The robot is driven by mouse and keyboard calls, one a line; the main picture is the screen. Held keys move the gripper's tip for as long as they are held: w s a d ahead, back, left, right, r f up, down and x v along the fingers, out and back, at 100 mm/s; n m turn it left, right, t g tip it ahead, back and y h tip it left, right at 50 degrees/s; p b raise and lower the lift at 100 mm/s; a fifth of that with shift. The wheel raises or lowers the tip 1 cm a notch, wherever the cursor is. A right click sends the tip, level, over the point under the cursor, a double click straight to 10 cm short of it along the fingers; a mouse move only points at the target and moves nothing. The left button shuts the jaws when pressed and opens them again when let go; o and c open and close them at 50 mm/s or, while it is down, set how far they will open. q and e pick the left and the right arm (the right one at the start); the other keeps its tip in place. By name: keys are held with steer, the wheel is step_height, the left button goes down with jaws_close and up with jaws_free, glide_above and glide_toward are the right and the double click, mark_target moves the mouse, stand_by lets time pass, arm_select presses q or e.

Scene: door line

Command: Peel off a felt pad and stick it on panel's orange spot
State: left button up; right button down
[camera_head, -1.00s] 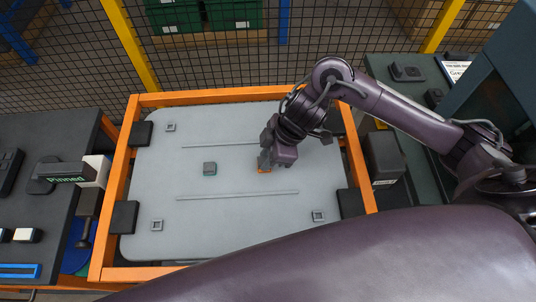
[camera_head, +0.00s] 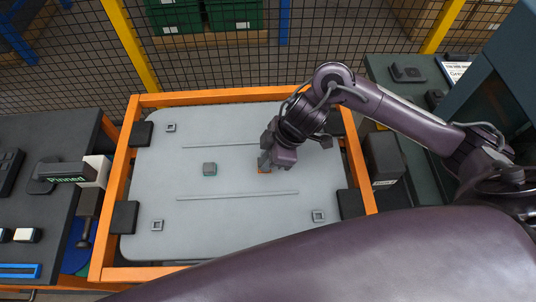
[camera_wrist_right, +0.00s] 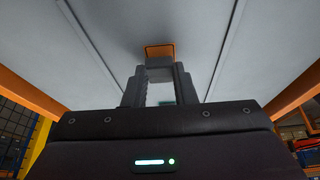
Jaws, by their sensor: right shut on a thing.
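The pale grey panel (camera_head: 235,222) lies in an orange frame. Its orange spot (camera_head: 264,171) shows partly under my right gripper (camera_head: 266,163); in the right wrist view the orange spot (camera_wrist_right: 158,50) is just beyond the fingertips. My right gripper (camera_wrist_right: 160,82) is shut on a small grey felt pad (camera_wrist_right: 160,73), which overlaps the near part of the orange spot in that view. I cannot tell whether the pad touches the panel. My left gripper is not in view.
The orange frame (camera_head: 110,200) surrounds the panel, with dark blocks at its sides. Raised ribs (camera_head: 238,195) and small square fittings (camera_head: 157,225) stand on the panel. A dark table (camera_head: 30,140) is at left, a green-grey bench at right, and a mesh fence behind.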

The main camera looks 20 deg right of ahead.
steer(key=shift+s+d+p, duration=0.1)
steer(key=shift+p, duration=0.5)
stand_by(1.1)
steer(key=shift+f, duration=0.45)
stand_by(0.8)
stand_by(0.9)
steer(key=shift+f, duration=0.25)
stand_by(0.9)
steer(key=c, duration=1.1)
jaws_free()
steer(key=shift+r, duration=0.1)
steer(key=v, duration=0.7)
steer(key=shift+r, duration=0.35)
